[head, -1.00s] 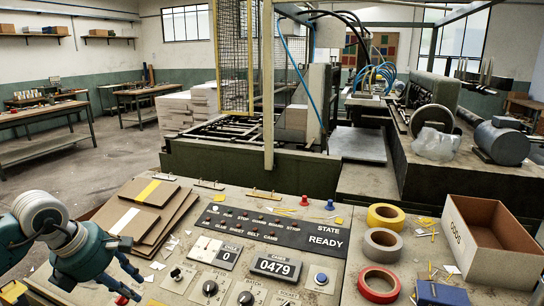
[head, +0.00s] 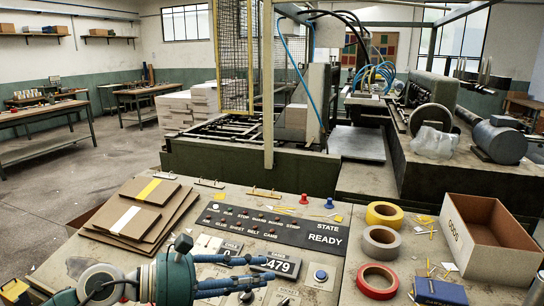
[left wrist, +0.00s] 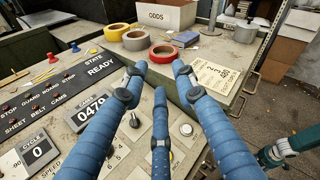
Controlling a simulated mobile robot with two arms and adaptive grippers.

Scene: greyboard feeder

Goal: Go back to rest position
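My left gripper (head: 264,268) reaches in from the lower left of the head view, over the front of the control panel (head: 272,226). Its blue fingers point right and cover part of the panel's dials and the counter (head: 276,263). The left wrist view shows the same gripper (left wrist: 159,72) with its fingers spread apart and nothing between them. A teal arm part shows at the right edge of the left wrist view, but no right gripper fingers can be made out in either view.
Brown boards (head: 141,211) lie left of the panel. Yellow (head: 385,214), grey (head: 381,242) and red (head: 378,281) tape rolls lie to its right, near an open cardboard box (head: 487,254). A blue block (head: 440,292) lies in front. The floor at left is clear.

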